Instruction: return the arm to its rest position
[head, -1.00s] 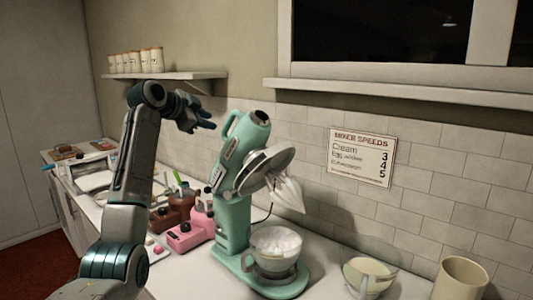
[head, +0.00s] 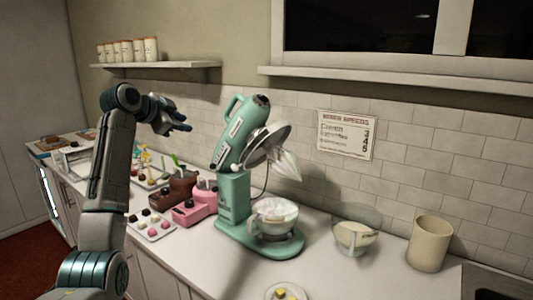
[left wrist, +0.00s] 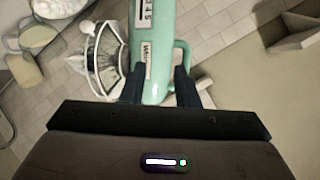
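My left arm (head: 105,185) rises at the left of the head view and bends at the top. My left gripper (head: 184,127) is at the upper left of the mint-green stand mixer (head: 233,195), apart from it in the picture. In the left wrist view the two dark fingers (left wrist: 160,82) stand apart, with the mixer's green head (left wrist: 158,40) showing beyond them. The gripper looks open and empty. The mixer's head is tilted up with a white-coated whisk (head: 287,165) over the bowl (head: 260,222). My right gripper is in no view.
A shelf (head: 160,66) with several jars is behind the gripper. Brown and pink machines (head: 195,208) and a tray of sweets (head: 150,226) lie left of the mixer. A glass bowl (head: 355,238), a beige canister (head: 428,243) and a small plate (head: 286,293) are at right and front.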

